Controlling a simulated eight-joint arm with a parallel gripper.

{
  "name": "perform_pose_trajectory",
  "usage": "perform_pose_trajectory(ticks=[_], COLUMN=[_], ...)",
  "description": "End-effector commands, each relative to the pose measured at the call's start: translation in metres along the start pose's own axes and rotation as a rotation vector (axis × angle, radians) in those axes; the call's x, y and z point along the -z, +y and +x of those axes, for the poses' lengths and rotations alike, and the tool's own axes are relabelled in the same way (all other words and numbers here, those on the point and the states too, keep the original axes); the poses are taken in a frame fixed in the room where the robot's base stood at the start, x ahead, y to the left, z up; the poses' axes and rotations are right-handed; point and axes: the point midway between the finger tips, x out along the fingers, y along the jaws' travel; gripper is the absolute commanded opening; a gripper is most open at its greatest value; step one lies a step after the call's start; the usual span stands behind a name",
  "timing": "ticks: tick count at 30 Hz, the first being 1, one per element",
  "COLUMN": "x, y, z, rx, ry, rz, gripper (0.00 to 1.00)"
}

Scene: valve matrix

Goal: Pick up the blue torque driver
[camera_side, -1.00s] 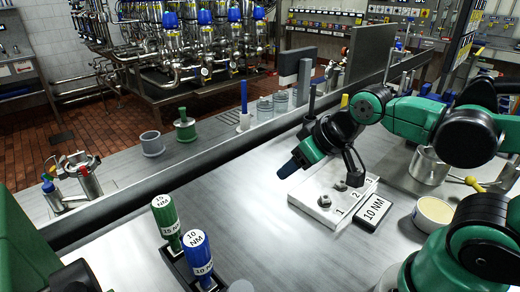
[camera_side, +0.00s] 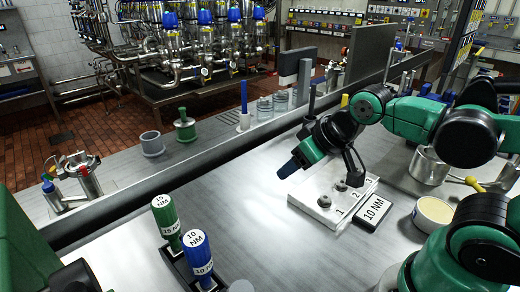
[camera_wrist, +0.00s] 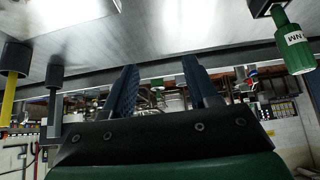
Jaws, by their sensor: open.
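The blue torque driver (camera_side: 197,257) stands upright in a dark holder at the front of the table in the side view, with a white "10 NM" label on its top. A green torque driver (camera_side: 165,220) stands beside it in the same holder; a green driver (camera_wrist: 294,45) also shows at the upper right of the wrist view. My gripper (camera_side: 287,171) hangs above the table to the right of and behind the drivers, well apart from them. In the wrist view its two blue fingers (camera_wrist: 164,90) are spread with nothing between them. I do not see the blue driver in the wrist view.
A white block (camera_side: 329,208) with numbered positions and bolts lies below and right of my gripper, beside a "10 NM" plate (camera_side: 373,208). A round tub (camera_side: 434,212) stands at the right. A raised rail (camera_side: 225,146) runs behind the table. The tabletop between gripper and drivers is clear.

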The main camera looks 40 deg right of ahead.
Motion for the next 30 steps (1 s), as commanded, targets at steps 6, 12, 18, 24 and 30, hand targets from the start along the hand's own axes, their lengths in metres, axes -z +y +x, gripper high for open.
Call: perform_pose_trajectory(ticks=[6, 12, 18, 24, 30], x=[0.000, 0.000, 0.000, 0.003, 0.018], y=[0.000, 0.000, 0.000, -0.007, -0.080], z=[0.000, 0.000, 0.000, 0.000, -0.003], rx=[0.000, 0.000, 0.000, 0.021, 0.228], ry=[0.000, 0.000, 0.000, -0.011, -0.110], rz=[0.000, 0.000, 0.000, -0.037, -0.420], gripper=[0.53, 0.64, 0.81, 0.81, 0.81])
